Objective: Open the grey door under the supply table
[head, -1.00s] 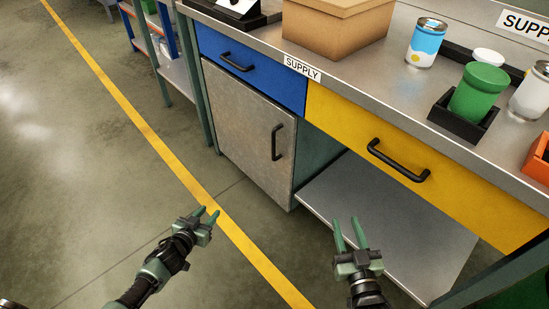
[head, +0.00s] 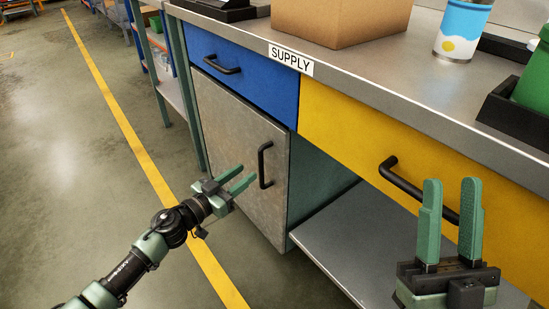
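The grey door (head: 228,148) is under the blue drawer of the supply table (head: 385,72) and looks shut. Its black vertical handle (head: 263,165) is on the door's right side. My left gripper (head: 245,177) is in front of the door, just left of the handle in the picture. Its two green fingers are apart, with nothing between them, and cover a little of the door. I cannot tell how far it is from the door. My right gripper (head: 452,218) is at the lower right with its fingers upright, open and empty, in front of the yellow drawer.
The blue drawer (head: 245,67) and the yellow drawer (head: 350,125) have black handles and are shut. A lower shelf (head: 340,240) is right of the door. A cardboard box (head: 340,20), a can (head: 462,28) and a green container (head: 535,75) stand on top. The floor at left is clear.

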